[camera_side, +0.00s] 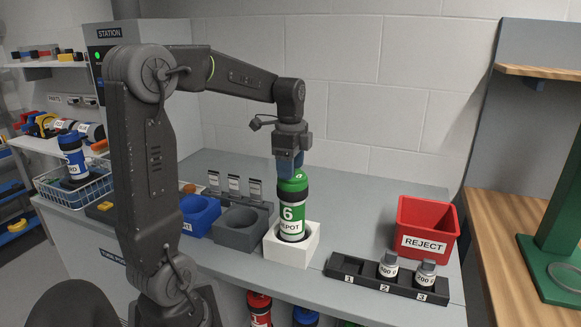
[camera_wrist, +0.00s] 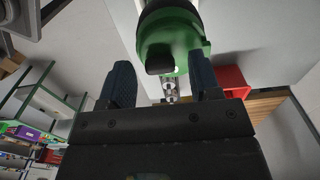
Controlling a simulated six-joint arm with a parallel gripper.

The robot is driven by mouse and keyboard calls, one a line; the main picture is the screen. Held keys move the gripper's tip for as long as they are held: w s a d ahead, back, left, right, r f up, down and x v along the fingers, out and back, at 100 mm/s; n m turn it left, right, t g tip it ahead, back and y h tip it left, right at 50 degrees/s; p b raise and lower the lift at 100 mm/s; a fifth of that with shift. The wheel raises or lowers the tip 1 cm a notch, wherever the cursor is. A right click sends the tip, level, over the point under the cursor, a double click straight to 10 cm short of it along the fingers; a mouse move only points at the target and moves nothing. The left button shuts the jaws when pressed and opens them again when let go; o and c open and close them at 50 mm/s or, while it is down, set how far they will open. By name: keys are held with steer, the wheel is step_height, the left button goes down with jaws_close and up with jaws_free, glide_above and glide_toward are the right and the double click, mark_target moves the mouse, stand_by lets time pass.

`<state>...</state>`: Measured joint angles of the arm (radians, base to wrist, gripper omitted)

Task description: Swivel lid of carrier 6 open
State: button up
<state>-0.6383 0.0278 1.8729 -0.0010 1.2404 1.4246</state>
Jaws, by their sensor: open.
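Carrier 6 (camera_side: 292,213) is a green cylinder with dark bands, a white "6" and the word "DEPOT". It stands upright in a white square holder (camera_side: 273,249) on the grey bench. Its green lid (camera_side: 292,183) is on top and looks closed. My gripper (camera_side: 289,168) points down right above the lid, with its blue fingers by the top of the carrier. In the wrist view the fingers of my gripper (camera_wrist: 160,72) are apart, and the green lid (camera_wrist: 175,38) with a dark tab (camera_wrist: 159,60) shows between and beyond them. Whether a finger touches the lid I cannot tell.
A grey socket (camera_side: 240,240) and a blue socket (camera_side: 199,218) lie left of the holder. A black rack (camera_side: 345,266) with two small weights stands to the right, before a red REJECT bin (camera_side: 424,243). Another blue carrier (camera_side: 73,153) sits in a wire basket at far left.

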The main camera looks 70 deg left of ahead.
steer(key=shift+f, duration=0.25)
steer(key=c, duration=0.9)
